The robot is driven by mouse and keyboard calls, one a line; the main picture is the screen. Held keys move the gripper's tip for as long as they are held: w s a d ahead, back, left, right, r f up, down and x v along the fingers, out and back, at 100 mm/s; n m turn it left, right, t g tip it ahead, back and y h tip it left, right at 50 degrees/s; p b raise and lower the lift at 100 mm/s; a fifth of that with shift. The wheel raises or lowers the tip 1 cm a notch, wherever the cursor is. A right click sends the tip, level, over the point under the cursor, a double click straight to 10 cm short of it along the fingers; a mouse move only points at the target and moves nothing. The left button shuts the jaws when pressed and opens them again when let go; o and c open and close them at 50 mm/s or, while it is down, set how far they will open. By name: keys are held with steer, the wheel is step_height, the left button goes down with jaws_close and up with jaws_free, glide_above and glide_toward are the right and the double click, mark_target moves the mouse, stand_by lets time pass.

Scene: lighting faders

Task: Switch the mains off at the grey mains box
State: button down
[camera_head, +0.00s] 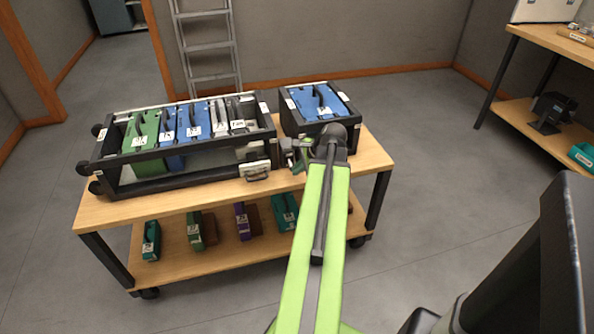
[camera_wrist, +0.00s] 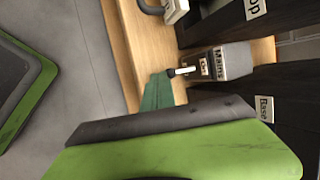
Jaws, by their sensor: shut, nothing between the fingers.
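The grey mains box (camera_wrist: 234,61) is in the wrist view, with a "Mains" label and an "On" label on its face. A small dark lever with a pale end (camera_wrist: 182,72) sticks out beside the "On" label. My gripper (camera_wrist: 158,92) shows as a dark green tip, shut and empty, just beside the lever. I cannot tell whether it touches. In the head view the mains box (camera_head: 288,147) is a small grey shape between two racks, partly hidden by my green arm. The gripper's fingers are not clear there.
A large black rack (camera_head: 190,174) with green, blue and grey modules stands left on the wooden trolley (camera_head: 230,192). A smaller black rack (camera_head: 328,105) with a blue module stands right. Several modules rest on the lower shelf. A ladder (camera_head: 208,50) leans at the wall.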

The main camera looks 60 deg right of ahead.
steer(key=shift+r+p, duration=0.75)
steer(key=shift+r, duration=0.05)
